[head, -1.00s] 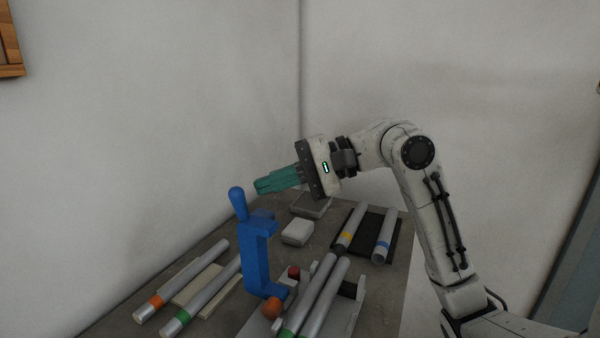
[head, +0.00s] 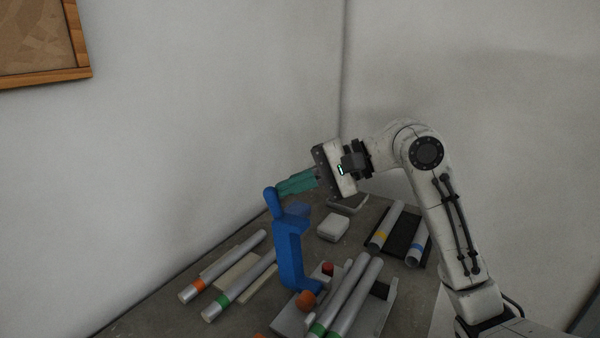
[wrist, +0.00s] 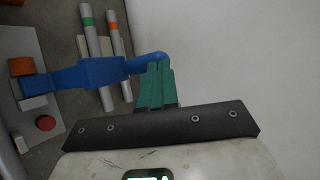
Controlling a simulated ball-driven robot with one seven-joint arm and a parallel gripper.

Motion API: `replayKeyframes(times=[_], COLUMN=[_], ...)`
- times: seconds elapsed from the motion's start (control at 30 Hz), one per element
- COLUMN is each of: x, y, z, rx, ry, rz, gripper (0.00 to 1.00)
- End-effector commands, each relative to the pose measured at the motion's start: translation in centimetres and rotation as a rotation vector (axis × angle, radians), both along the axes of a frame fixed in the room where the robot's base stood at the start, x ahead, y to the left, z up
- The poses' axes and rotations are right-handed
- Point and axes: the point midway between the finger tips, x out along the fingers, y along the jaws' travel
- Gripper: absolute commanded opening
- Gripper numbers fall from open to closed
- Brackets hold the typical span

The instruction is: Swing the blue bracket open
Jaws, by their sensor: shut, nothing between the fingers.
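The blue bracket (head: 288,255) stands upright on the grey jig, with its rounded handle (head: 271,198) at the top. It also shows in the wrist view (wrist: 100,72), reaching across from the jig to my fingers. My gripper (head: 279,188) has green fingers that are shut with nothing between them. The fingertips are right beside the top of the handle. In the wrist view the shut fingertips (wrist: 158,66) overlap the handle's rounded end; whether they touch it I cannot tell.
The grey jig (head: 290,322) carries an orange knob (head: 306,300), a red knob (head: 327,268) and silver tubes (head: 350,300). Banded tubes (head: 236,286) lie to the left. A white block (head: 333,227) and a black tray (head: 402,235) with tubes lie behind. Walls close off the back.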

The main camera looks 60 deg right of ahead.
Motion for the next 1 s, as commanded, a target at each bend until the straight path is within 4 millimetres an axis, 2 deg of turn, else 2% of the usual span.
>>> replayKeyframes(times=[0.6, 1.0], x=[0.4, -1.9], y=[0.0, -1.5], z=[-0.1, 1.4], rx=[0.0, 0.001], ry=[0.024, 0.025], rz=[0.001, 0.003], gripper=[0.0, 0.0])
